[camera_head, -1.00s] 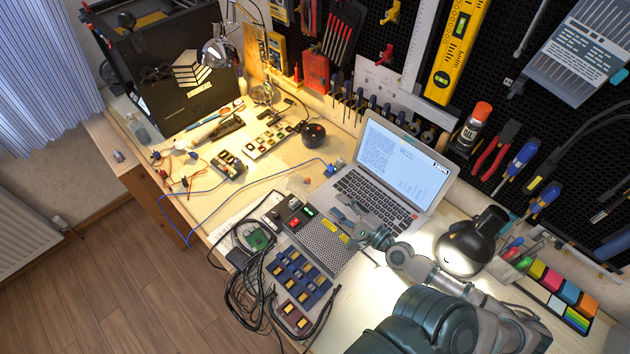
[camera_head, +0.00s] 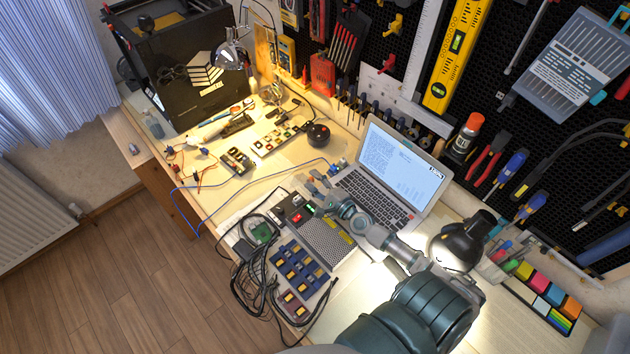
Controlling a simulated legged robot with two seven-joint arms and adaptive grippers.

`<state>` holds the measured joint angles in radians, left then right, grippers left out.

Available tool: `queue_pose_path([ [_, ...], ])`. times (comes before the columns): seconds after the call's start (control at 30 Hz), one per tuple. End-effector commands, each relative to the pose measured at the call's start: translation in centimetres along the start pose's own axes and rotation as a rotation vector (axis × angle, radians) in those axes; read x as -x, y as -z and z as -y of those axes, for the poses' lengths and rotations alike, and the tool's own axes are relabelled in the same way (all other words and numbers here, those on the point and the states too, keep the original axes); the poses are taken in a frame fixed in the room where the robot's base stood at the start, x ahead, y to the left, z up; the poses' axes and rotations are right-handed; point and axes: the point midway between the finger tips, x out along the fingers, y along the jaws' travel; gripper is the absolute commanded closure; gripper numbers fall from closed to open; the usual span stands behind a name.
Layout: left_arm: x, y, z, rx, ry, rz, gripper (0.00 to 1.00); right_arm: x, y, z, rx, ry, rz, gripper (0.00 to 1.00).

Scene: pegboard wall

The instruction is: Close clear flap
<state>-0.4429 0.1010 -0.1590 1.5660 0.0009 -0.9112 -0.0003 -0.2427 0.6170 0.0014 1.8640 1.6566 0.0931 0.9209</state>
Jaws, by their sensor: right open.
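A grey device box (camera_head: 328,243) with a perforated top lies on the bench in front of the laptop. Its dark end panel (camera_head: 288,206) carries a red and a green lit part. The clear flap is not plain to see; a small pale see-through piece stood above that panel earlier, and my gripper now covers that place. My right gripper (camera_head: 316,193) is open above the panel's far right edge, by the laptop's left corner. I cannot tell whether it touches the flap. My left gripper is not in view.
The open laptop (camera_head: 378,195) stands close behind my right gripper. Black cables (camera_head: 258,285) and blue modules (camera_head: 299,268) lie left of and before the box. A black lamp (camera_head: 463,243) stands to the right of my arm. A blue wire (camera_head: 235,180) crosses the bench.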

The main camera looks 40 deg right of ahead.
Motion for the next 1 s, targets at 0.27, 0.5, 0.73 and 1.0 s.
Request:
queue_pose_path([
  [0.27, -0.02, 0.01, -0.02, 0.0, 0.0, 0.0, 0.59, 0.0, 0.01, -0.05, 0.0, -0.001, 0.0, 0.69],
  [0.5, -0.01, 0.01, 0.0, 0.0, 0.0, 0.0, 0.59, 0.02, -0.01, -0.1, -0.001, -0.002, 0.0, 1.0],
  [0.73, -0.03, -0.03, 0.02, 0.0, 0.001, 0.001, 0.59, 0.04, -0.05, -0.18, 0.002, -0.004, 0.001, 1.0],
  [1.0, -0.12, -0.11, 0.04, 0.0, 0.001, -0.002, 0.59, 0.06, -0.11, -0.25, 0.012, -0.005, 0.001, 1.0],
])
